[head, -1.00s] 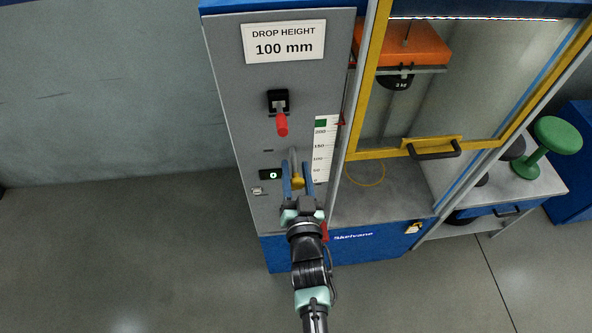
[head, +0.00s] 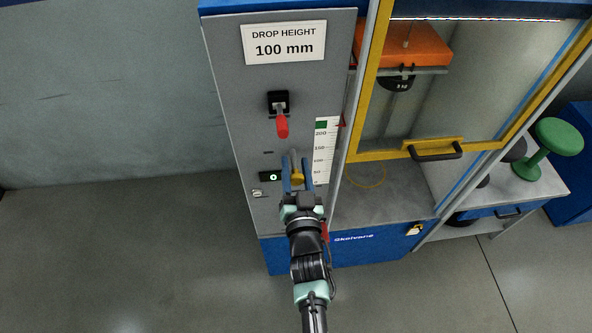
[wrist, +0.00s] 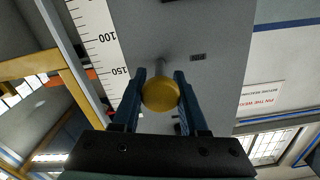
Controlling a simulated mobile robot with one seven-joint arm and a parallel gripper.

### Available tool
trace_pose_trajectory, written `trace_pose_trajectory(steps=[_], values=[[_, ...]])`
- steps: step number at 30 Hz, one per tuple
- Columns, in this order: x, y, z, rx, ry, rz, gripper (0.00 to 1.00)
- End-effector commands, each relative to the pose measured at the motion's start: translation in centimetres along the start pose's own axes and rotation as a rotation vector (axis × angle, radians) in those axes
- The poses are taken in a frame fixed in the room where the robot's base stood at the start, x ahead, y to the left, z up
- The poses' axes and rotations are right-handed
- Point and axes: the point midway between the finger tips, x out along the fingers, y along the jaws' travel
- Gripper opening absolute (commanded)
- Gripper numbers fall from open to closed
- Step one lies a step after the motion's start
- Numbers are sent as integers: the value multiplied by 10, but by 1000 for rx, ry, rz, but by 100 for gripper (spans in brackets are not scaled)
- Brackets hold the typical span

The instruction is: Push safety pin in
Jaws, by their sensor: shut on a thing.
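The safety pin (head: 297,179) has a round yellow knob on a metal shaft and sticks out of the grey front panel. In the wrist view its knob (wrist: 160,94) sits between the blue fingers, and the shaft runs beyond it to the panel. My gripper (head: 296,163) is shut on the knob, one finger on each side. It also shows in the wrist view (wrist: 160,78). The place where the shaft meets the panel is partly hidden by the knob and fingers.
A red-handled lever (head: 282,125) is above the pin. The yellow-framed guard (head: 405,148) stands right, with an orange weight block (head: 415,43) behind. Open floor lies left.

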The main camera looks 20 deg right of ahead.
Motion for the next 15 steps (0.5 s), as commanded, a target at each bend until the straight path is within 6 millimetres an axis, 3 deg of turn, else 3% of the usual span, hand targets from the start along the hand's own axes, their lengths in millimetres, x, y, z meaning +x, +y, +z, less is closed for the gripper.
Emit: trace_pose_trajectory(steps=[3,11,12,15], values=[[10,-1,-2,1,7,-1,0],[9,-1,-2,0,4,-1,0],[9,-1,-2,0,4,-1,50],[9,-1,-2,0,4,-1,68]])
